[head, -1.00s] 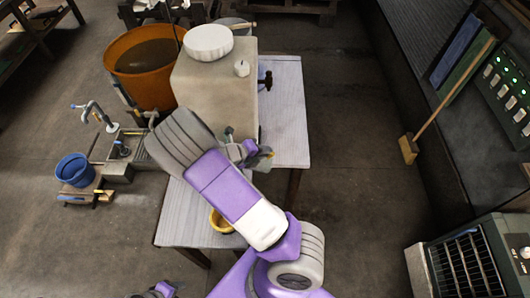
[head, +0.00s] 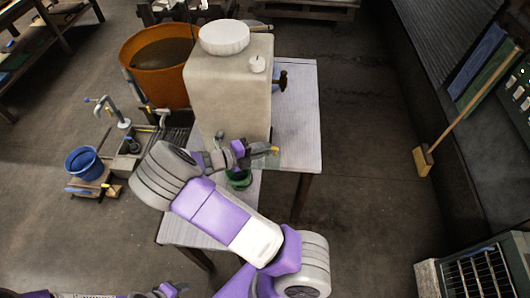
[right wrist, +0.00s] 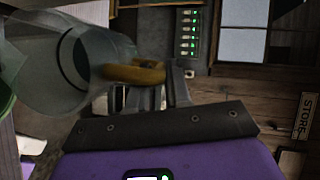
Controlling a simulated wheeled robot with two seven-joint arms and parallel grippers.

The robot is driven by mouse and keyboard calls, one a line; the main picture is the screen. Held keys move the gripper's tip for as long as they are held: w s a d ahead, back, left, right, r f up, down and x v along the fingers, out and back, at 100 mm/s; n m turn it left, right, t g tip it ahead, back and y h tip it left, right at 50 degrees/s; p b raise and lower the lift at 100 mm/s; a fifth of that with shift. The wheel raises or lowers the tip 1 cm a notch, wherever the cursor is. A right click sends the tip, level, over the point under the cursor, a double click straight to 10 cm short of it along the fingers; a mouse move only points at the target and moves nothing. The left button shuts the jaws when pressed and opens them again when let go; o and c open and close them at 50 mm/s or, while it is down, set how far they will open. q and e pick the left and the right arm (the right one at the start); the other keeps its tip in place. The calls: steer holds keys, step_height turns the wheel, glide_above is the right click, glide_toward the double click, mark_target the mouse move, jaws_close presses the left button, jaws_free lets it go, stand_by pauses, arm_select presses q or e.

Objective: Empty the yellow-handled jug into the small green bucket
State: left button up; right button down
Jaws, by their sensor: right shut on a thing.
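My right gripper (head: 258,151) is shut on the yellow handle (head: 275,151) of the jug. In the right wrist view the jug (right wrist: 85,75) is a clear, see-through cylinder, with its yellow handle (right wrist: 135,73) between the fingers. I cannot tell how far it is tilted or what is in it. The small green bucket (head: 238,179) stands on the table just below and left of the gripper, partly hidden by my arm. A green edge shows at the left of the right wrist view. My left gripper (head: 168,290) is partly seen at the bottom edge; its jaws are unclear.
A large beige tank (head: 230,90) with a white lid stands on the table (head: 298,120), close behind my gripper. An orange tub (head: 155,65), a sink tap and a blue bucket (head: 84,163) are at left. A broom (head: 424,160) leans at right.

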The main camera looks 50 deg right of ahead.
steer(key=shift+w+a, duration=0.15)
steer(key=shift+w+a+r+h, duration=0.1)
steer(key=shift+r+h, duration=0.15)
steer(key=shift+h, duration=0.15)
steer(key=shift+w+a+g+p, duration=0.2)
steer(key=shift+g+p, duration=0.1)
steer(key=shift+p, duration=0.15)
steer(key=shift+w+a+r+n+h+p, duration=0.15)
steer(key=shift+w+a+n+h+p, duration=0.25)
steer(key=shift+h, duration=0.2)
steer(key=shift+w+a+r+g+h+p, duration=0.4)
steer(key=shift+w+a+r+h+p, duration=0.05)
steer(key=shift+a+h+p, duration=0.15)
stand_by(0.8)
